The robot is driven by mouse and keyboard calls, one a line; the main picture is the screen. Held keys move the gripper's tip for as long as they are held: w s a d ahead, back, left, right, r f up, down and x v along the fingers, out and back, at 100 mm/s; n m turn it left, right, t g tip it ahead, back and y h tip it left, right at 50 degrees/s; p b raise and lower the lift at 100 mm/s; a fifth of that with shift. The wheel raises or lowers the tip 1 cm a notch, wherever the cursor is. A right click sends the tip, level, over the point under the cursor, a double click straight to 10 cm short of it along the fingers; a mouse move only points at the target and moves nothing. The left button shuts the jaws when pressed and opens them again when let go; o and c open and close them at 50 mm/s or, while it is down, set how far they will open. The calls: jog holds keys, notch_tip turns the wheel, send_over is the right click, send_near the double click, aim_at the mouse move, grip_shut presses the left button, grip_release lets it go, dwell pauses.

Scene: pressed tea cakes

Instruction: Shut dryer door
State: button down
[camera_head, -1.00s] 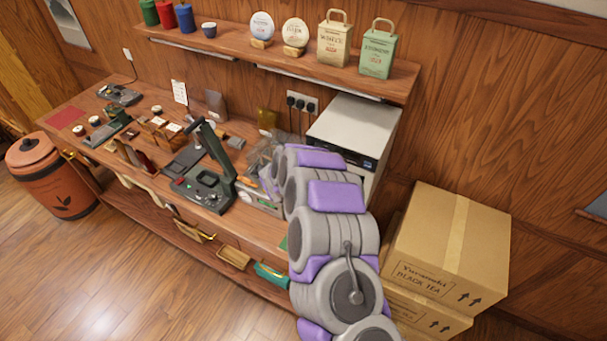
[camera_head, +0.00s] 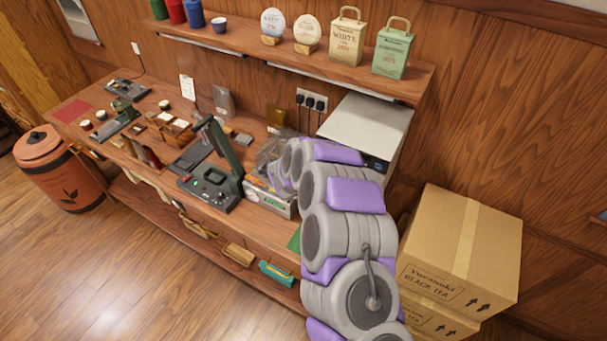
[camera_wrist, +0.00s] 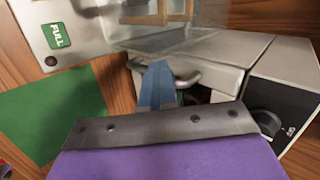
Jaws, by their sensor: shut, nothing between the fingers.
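The dryer (camera_head: 365,125) is a pale box with a dark front strip at the right end of the bench. My arm hides most of its front. In the wrist view its black panel with a round knob (camera_wrist: 268,118) is at right. A clear pane with a pale frame and a curved grey handle (camera_wrist: 190,80), apparently the dryer door, stands ahead of my gripper. A dark gap shows beside the handle, so the door looks open. My gripper (camera_wrist: 160,82) is shut and empty, its blue fingers at the handle's left end. I cannot tell whether they touch.
A grey-green press-like device (camera_head: 215,180) stands left of my arm. A machine marked FULL (camera_wrist: 62,35) and a green mat (camera_wrist: 45,110) lie left of the gripper. Cardboard boxes (camera_head: 460,245) stand on the right. A shelf (camera_head: 300,55) hangs above the bench.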

jog(key=a+v, duration=0.1)
jog(key=v, duration=1.4)
jog(key=s+a+f+m+t+h+b, duration=0.1)
jog(key=s+f+t+h+b, duration=0.25)
jog(key=f, duration=0.35)
jog(key=s+a+f+m+t+h+b, duration=0.1)
jog(key=s+f+m+t+h+b, duration=0.15)
jog(key=f+b, duration=0.35)
jog(key=a+p+x, duration=0.1)
jog(key=x, duration=1.3)
jog(key=shift+w+f+n+t, duration=0.3)
jog(key=shift+w+f+n, duration=0.05)
jog(key=shift+w, duration=0.05)
jog(key=shift+w, duration=0.1)
